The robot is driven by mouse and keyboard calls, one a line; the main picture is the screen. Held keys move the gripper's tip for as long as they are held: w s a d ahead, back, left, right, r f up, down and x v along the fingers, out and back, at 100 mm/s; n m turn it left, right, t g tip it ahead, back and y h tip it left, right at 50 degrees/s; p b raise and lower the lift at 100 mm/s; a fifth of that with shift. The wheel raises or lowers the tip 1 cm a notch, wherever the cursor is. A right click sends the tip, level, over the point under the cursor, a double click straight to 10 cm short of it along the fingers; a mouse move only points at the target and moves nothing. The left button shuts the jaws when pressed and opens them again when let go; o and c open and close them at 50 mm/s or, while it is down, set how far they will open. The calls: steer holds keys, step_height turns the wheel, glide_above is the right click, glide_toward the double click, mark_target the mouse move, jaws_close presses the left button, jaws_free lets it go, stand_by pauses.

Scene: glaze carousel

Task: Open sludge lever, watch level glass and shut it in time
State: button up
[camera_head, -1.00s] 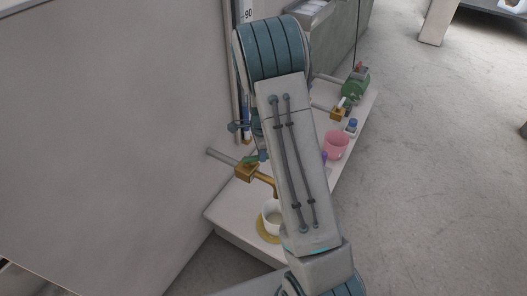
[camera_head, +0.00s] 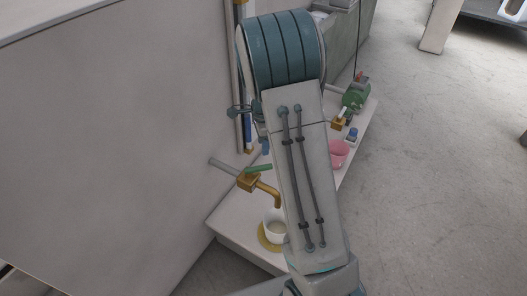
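The sludge lever, a green handle (camera_head: 258,168), sits on a brass valve (camera_head: 248,181) on a pipe from the grey wall. The valve's spout (camera_head: 274,192) bends down over a white cup (camera_head: 274,228), which holds some pale content. The upright level glass (camera_head: 243,125) stands behind the lever, partly hidden by my arm; I cannot read its level. A teal part, apparently of my gripper (camera_head: 240,111), shows left of my arm beside the glass, apart from the lever. The rest is hidden, so its opening is unclear.
The cup stands on a yellow round (camera_head: 265,239) on a pale shelf (camera_head: 232,236). Farther along are a pink cup (camera_head: 338,153), a small blue-topped jar (camera_head: 352,135) and a green pump-like body (camera_head: 355,96).

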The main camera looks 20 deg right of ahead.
step_height(320, 180, up, 4)
steer(key=shift+f+p, duration=0.1)
steer(key=shift+p, duration=0.2)
stand_by(4.3)
